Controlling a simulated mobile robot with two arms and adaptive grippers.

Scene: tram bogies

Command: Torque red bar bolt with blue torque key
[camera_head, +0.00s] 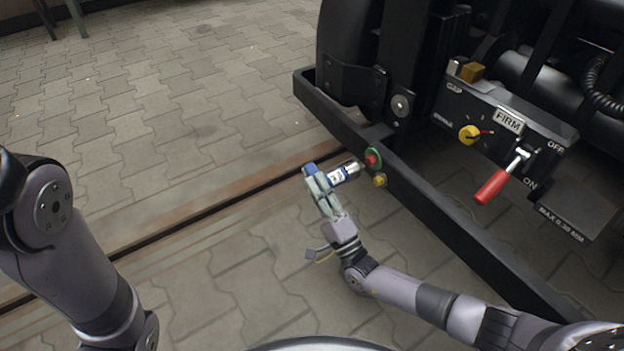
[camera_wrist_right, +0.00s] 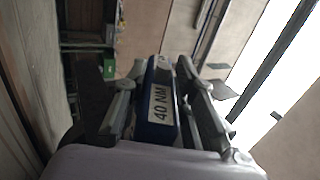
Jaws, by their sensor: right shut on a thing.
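My right gripper (camera_head: 318,184) is shut on the blue torque key (camera_head: 309,170) beside the black bar (camera_head: 440,210). The key's silver shaft points right, toward a red bolt (camera_head: 371,160) with a green ring around it on the bar. The tip is at or very near the red bolt; I cannot tell whether they touch. In the right wrist view the key (camera_wrist_right: 160,105), labelled "40 NM", sits between the two fingers (camera_wrist_right: 172,85). My left arm shows at the left, but its gripper is out of view.
A yellow bolt (camera_head: 379,181) sits just below the red one. A control box (camera_head: 505,125) with a red-handled lever (camera_head: 492,187) and a yellow knob (camera_head: 469,134) is to the right. A rail (camera_head: 180,215) crosses the paved floor, which is clear at left.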

